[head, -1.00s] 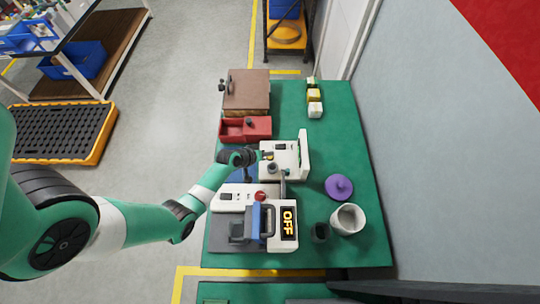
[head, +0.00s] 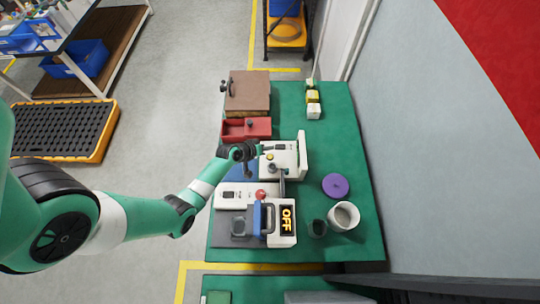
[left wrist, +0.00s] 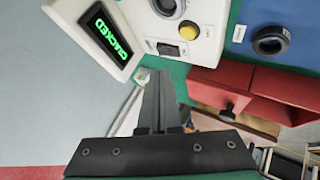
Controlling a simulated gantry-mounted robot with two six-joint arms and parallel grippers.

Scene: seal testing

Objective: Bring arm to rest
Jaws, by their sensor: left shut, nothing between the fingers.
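My left arm (head: 140,213) comes in from the left and reaches over the green table. Its gripper (head: 262,149) is at the left side of a small white machine, and contact cannot be told. In the left wrist view, the left gripper's fingers (left wrist: 160,100) are together and empty, below the white machine with a yellow button (left wrist: 189,31). My right gripper is not in view.
A white machine with a blue handle and an "OFF" display (head: 287,219) stands nearer the front. A red drawer box (head: 246,129) and brown box (head: 248,93) are behind.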

